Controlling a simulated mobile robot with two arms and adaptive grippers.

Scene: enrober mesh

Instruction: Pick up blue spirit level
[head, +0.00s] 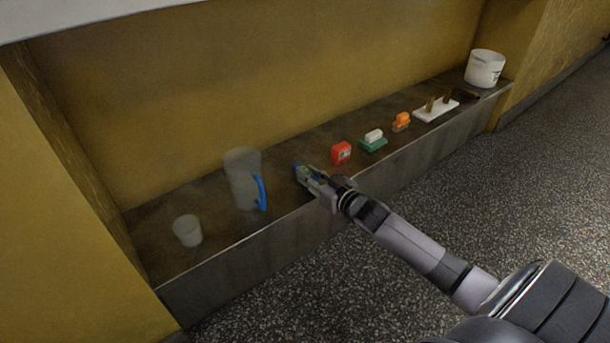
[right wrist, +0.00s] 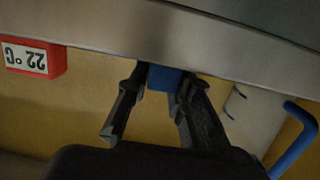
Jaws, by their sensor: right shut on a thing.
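The blue spirit level (head: 297,168) is on the ledge, between the jug and the red display; only a small blue end shows past my fingers. My right gripper (head: 307,175) reaches it from the front and is shut on it. In the right wrist view, a blue block of the level (right wrist: 165,78) sits between the two fingers (right wrist: 155,95). I cannot tell whether it still touches the ledge. My left gripper is not in view.
A clear jug (head: 240,177) with a blue handle and a clear cup (head: 187,231) stand left. To the right are a red display (head: 341,152), a white-and-green item (head: 373,142), an orange-topped item (head: 401,121), a white board (head: 430,114) and a white bucket (head: 485,68).

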